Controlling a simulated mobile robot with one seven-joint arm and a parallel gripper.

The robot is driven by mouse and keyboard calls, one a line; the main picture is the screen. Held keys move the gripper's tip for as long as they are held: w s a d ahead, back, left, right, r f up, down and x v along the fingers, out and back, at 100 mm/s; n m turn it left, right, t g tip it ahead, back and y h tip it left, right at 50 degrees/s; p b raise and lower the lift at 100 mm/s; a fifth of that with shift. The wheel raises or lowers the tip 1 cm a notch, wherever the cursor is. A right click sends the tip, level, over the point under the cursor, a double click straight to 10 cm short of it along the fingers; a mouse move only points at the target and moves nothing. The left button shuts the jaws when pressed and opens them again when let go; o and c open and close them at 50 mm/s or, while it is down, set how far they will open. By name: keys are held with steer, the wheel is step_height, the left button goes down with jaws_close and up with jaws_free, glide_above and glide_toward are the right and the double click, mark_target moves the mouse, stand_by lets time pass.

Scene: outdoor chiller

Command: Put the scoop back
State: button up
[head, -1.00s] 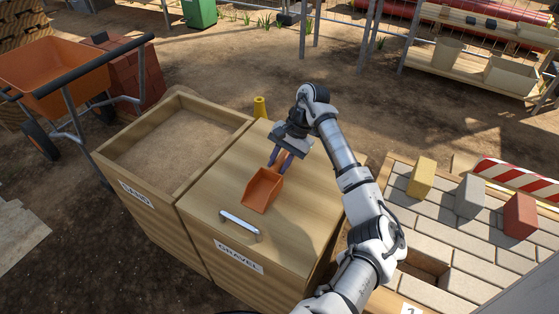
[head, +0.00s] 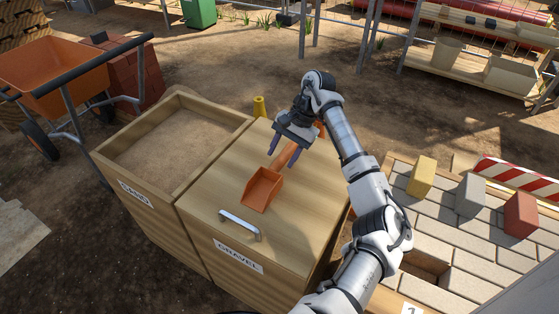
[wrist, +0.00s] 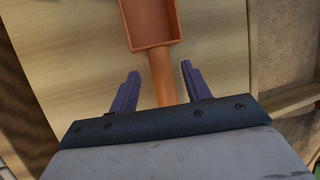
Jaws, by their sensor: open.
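The orange scoop (head: 262,190) lies on the closed lid of the gravel bin (head: 215,205), its pan toward the metal lid handle and its shaft running back toward my gripper. My gripper (head: 282,158) is open above the shaft, its two purple fingers apart and empty. In the wrist view the scoop's pan (wrist: 152,22) is at the top, and its shaft (wrist: 163,75) runs down between the open fingers (wrist: 158,85). The rear end of the shaft is hidden behind the gripper body in the wrist view.
The open sand bin (head: 165,145) stands left of the gravel bin. A yellow post-like object (head: 260,107) is behind the lid. Right of my arm are a paved patch with yellow (head: 421,177), grey (head: 469,196) and red (head: 520,216) blocks. A wheelbarrow (head: 55,75) stands at left.

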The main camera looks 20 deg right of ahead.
steer(key=v, duration=0.9)
steer(key=shift+b, duration=0.4)
steer(key=shift+r, duration=0.1)
